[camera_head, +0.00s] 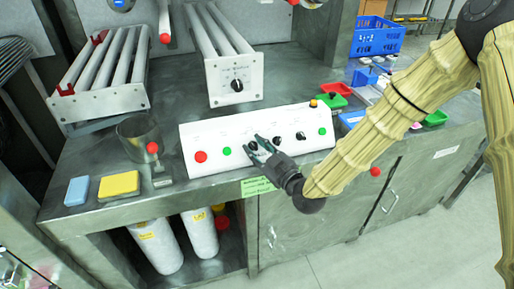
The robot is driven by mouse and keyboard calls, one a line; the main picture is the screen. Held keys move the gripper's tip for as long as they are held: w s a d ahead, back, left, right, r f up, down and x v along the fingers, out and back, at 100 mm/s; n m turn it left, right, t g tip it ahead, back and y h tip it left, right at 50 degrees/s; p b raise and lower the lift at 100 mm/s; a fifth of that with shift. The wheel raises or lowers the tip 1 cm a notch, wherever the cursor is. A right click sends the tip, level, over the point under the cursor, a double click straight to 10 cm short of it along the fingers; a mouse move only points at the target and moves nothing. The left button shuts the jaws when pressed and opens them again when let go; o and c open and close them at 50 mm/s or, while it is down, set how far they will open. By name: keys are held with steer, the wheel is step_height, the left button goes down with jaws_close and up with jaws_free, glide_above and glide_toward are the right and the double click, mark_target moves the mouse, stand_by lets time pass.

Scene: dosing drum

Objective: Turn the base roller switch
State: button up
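A white control panel (200,138) lies on the metal bench, with a red button (200,156), green buttons and several black rotary knobs along its face. Its labels are too small to read, so I cannot tell which knob is the base roller switch. My gripper (254,148) is at the panel's front, its two dark fingers spread apart. The leftmost black knob (253,145) shows between the fingertips; I cannot tell whether they touch it. A separate roller unit (220,76) behind the panel carries one black knob (237,85) on its white front plate.
A roller rack (112,103) stands at the back left. A metal beaker (138,136) stands left of the panel, near a yellow sponge (119,184) and a blue block (77,190). Small coloured trays (335,89) and a blue basket (376,38) are to the right.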

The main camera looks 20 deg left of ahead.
jaws_close()
steer(key=shift+d, duration=0.1)
steer(key=shift+r, duration=0.1)
